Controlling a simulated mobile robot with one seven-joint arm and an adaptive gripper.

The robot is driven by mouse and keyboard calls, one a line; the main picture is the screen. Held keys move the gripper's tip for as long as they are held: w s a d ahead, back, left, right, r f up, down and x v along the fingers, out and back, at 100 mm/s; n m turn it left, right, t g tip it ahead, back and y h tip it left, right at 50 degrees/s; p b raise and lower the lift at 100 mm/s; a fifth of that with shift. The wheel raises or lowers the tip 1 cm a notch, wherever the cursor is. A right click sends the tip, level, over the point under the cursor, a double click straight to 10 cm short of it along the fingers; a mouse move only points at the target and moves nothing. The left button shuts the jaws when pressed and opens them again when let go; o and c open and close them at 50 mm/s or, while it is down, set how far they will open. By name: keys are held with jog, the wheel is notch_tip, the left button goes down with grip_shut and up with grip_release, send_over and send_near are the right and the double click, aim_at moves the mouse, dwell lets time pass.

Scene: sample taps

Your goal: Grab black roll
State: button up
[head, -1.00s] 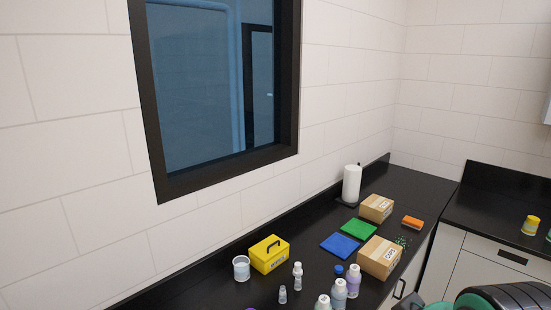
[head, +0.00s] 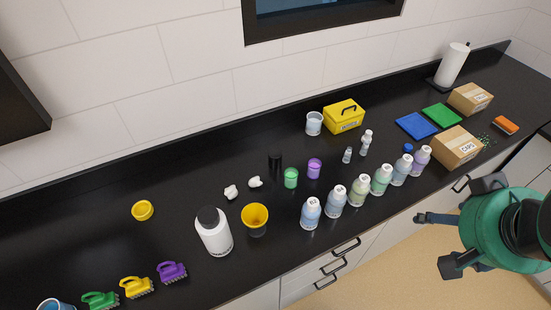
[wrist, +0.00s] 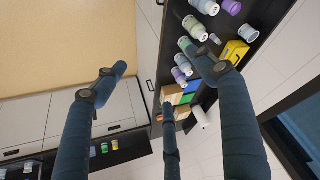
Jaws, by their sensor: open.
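A small upright black cylinder, likely the black roll (head: 275,163), stands on the black counter (head: 90,225) in the head view, behind the green and purple small jars. It is dark against the dark counter, so its outline is faint. My gripper (head: 445,226) is at the right in the head view, in front of the counter's front edge and well to the right of the black cylinder. Its three dark fingers are spread and empty. In the wrist view my gripper (wrist: 168,85) also shows spread fingers with nothing between them. I cannot make out the black cylinder there.
A row of capped bottles (head: 336,200) stands along the front edge. A white bottle (head: 214,235), yellow cup (head: 255,222) and brushes (head: 138,286) are at left. A yellow box (head: 344,117), cardboard box (head: 456,147) and paper towel roll (head: 453,66) stand further right.

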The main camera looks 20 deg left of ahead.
jog(key=shift+c, duration=0.8)
jog(key=shift+w+r, duration=0.1)
jog(key=w+a+n+g+p, duration=0.1)
jog(key=w+a+g+p, duration=0.1)
jog(key=w+a, duration=0.85)
jog(key=w+a+n+g+p, duration=0.1)
jog(key=w+a, duration=0.7)
jog(key=w, duration=0.6)
jog(key=w+a+f+n+g+p, duration=0.1)
jog(key=w+a+f, duration=0.4)
jog(key=a+f, duration=0.6)
jog(key=w+a+f+n+g+p, duration=0.1)
jog(key=w+a+f, duration=0.4)
jog(key=a+f, duration=0.7)
jog(key=a+p, duration=0.1)
jog(key=a, duration=0.3)
jog(key=shift+g, duration=0.3)
